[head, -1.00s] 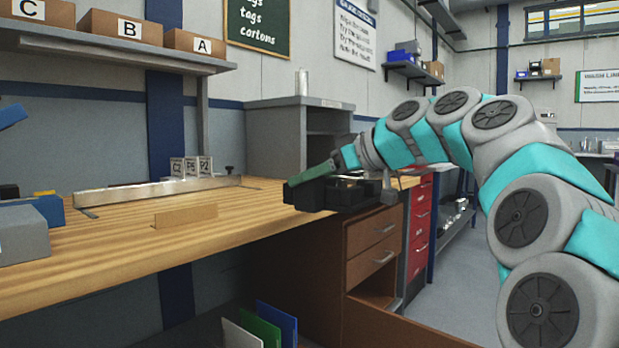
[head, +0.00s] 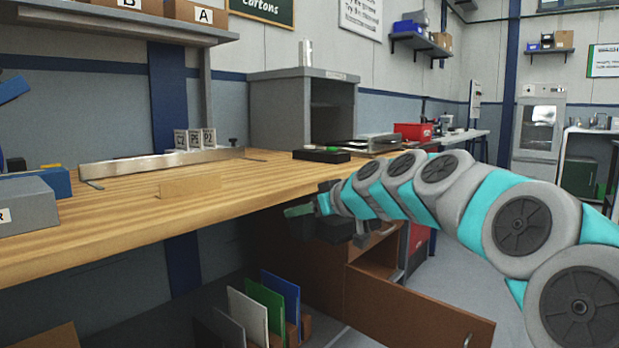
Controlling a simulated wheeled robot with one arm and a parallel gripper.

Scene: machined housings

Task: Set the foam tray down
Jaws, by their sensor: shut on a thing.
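The foam tray (head: 335,229) appears as a dark grey block at the end of my arm, partly hidden by the gripper and wrist. My gripper (head: 325,210) is shut on it; the fingers are small and dark here, so the exact grip is hard to see. A dark green piece (head: 299,211) shows at the tray's left end; I cannot tell whether it belongs to the tray. In the picture the tray lies below the front edge of the wooden bench (head: 235,190), in front of the cabinet. No support is visible under it.
A black flat item (head: 322,156) with a green spot lies on the bench's far right end. A metal rail (head: 150,163) and a small wooden block (head: 190,187) are on the bench.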

